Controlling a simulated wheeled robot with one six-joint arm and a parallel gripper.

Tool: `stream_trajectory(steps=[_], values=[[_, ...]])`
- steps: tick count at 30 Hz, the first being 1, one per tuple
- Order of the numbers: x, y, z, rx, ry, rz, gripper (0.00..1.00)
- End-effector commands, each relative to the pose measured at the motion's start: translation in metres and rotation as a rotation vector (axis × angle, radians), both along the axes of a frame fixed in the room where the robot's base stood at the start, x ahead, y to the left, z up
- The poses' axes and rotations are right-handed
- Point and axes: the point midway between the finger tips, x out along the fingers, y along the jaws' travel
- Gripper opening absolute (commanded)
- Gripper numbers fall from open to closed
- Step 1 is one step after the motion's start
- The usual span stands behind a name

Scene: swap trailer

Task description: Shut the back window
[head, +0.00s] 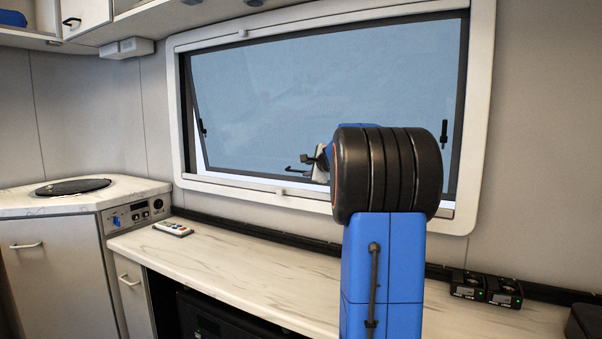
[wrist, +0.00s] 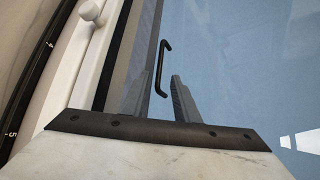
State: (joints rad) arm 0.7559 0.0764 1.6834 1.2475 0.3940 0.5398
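The back window (head: 300,95) is a tinted, dark-edged pane in a white frame (head: 182,120). Its lower edge stands out from the frame, with a bright gap below, so it is ajar. A black bar handle (head: 296,168) sits low near the middle of the pane; it also shows in the wrist view (wrist: 164,68). My gripper (head: 316,160) is at the lower window opening, just right of the handle, partly hidden by my arm. In the wrist view my gripper's fingers (wrist: 160,80) are apart, with the handle's lower end showing between their tips. I cannot tell whether they touch it.
A marble-look counter (head: 230,262) runs below the window, with a remote (head: 173,229) on it and small black devices (head: 486,288) at the right. Black latches (head: 444,133) sit at the pane's sides. A sink unit (head: 75,203) stands left, and cupboards (head: 85,14) hang above.

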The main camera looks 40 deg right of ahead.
Motion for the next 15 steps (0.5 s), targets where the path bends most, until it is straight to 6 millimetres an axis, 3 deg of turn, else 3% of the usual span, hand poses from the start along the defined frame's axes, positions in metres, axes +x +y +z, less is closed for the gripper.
stream_trajectory(steps=[6,15], values=[[0.035,-0.013,-0.012,0.000,0.001,0.001,0.28],[0.071,-0.026,-0.023,-0.001,0.000,0.001,0.28]])
